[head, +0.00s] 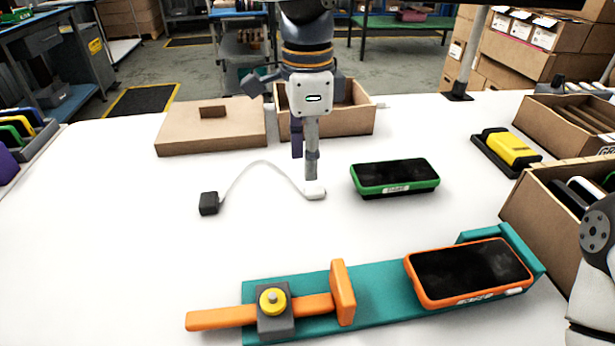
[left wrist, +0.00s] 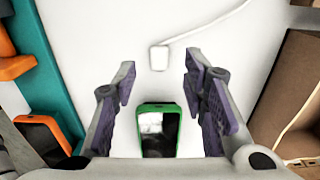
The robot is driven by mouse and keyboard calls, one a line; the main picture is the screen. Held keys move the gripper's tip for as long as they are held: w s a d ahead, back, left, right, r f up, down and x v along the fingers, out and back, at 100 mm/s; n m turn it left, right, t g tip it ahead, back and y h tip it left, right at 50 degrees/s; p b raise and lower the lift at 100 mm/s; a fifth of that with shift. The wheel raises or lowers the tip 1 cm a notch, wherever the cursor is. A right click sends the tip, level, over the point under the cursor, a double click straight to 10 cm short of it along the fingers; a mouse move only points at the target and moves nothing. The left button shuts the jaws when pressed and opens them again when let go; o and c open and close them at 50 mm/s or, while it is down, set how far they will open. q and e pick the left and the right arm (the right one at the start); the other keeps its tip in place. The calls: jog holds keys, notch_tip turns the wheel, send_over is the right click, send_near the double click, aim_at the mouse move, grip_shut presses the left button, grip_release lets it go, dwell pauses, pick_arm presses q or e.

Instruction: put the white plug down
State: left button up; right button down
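The white plug (head: 314,190) lies on the white table in the head view, at the right end of a white cable (head: 262,163). The cable runs left to a dark grey block (head: 208,203). My left gripper (head: 305,168) points down right above the plug. In the left wrist view its purple-padded fingers stand wide apart, and the gripper (left wrist: 159,78) is open and empty. The plug (left wrist: 159,58) shows there ahead of the gap, apart from both fingers. My right gripper is out of view; only part of that arm shows at the right edge.
A green-cased phone (head: 395,177) lies right of the plug. In front, a teal fixture (head: 375,297) bears an orange-cased phone (head: 468,272) and an orange clamp (head: 343,292). A cardboard box (head: 350,120) stands behind the gripper. The front left of the table is clear.

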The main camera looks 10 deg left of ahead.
aim_at(308, 190)
pick_arm(q)
notch_tip(308, 190, up, 6)
jog(key=shift+r, duration=0.15)
dwell(0.6)
